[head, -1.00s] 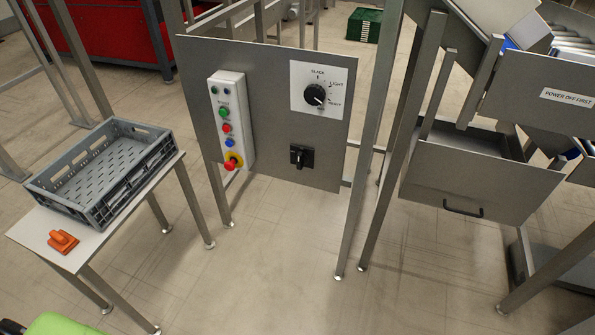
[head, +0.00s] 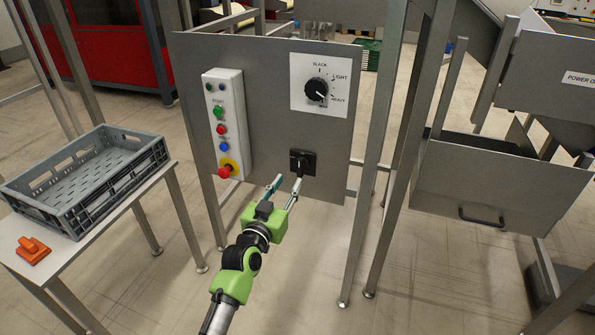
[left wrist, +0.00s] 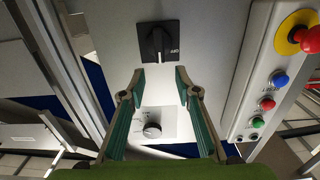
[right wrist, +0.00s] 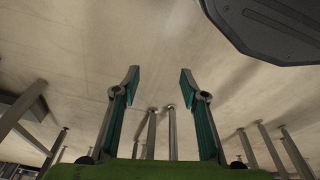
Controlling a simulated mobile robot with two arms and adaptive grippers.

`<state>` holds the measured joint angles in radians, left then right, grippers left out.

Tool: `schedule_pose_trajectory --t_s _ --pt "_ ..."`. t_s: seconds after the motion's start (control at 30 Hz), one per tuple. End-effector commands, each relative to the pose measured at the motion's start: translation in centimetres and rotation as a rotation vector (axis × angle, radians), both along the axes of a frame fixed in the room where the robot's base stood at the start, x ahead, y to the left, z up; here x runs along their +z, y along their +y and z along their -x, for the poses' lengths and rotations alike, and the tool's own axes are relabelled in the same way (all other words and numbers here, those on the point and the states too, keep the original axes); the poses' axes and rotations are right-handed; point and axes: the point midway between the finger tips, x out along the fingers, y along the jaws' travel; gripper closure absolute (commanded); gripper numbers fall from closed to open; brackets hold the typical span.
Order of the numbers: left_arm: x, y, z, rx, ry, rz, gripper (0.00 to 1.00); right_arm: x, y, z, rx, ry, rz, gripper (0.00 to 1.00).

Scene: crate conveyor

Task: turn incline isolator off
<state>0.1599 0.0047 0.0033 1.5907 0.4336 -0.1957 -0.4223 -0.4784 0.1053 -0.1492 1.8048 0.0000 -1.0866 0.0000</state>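The isolator is a small black rotary switch (head: 302,162) low on the grey panel, below the dial. Its handle stands about upright in the head view. My left gripper (head: 284,189) is open just below and in front of it, with nothing between the fingers. In the left wrist view the isolator (left wrist: 159,43) is beyond the fingertips of the left gripper (left wrist: 160,78), with a gap between them. My right gripper (right wrist: 158,78) is open and empty over bare floor, and is not in the head view.
A white button box (head: 228,125) with a red emergency stop (head: 225,172) is left of the isolator. A black dial (head: 317,90) marked slack, light and heavy is above. A grey crate (head: 85,185) and an orange object (head: 33,251) are on the left table.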

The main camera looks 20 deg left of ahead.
Motion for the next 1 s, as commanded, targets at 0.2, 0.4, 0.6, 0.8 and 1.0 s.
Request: schedule_pose_trajectory --t_s 0.2,0.4,0.6,0.8,1.0 --pt "-0.2 -0.4 -4.9 0.0 -0.001 0.002 0.7 3.2 0.0 -0.9 -0.003 -0.023 -0.002 0.6" --pt "-0.2 -0.6 -7.6 0.0 0.0 0.001 0.7 5.9 0.0 -1.0 -0.005 -0.034 -0.002 0.6" --pt "-0.1 -0.7 -8.6 0.0 0.002 0.001 0.7 7.1 0.0 -1.0 -0.007 -0.04 -0.002 0.6" --pt "-0.1 -0.7 -8.8 0.0 0.002 0.001 0.7 7.3 0.0 -1.0 -0.008 -0.039 -0.002 0.6" --pt "-0.1 -0.7 -8.7 0.0 0.002 0.001 1.0 7.3 0.0 -1.0 -0.008 -0.039 -0.002 0.6"
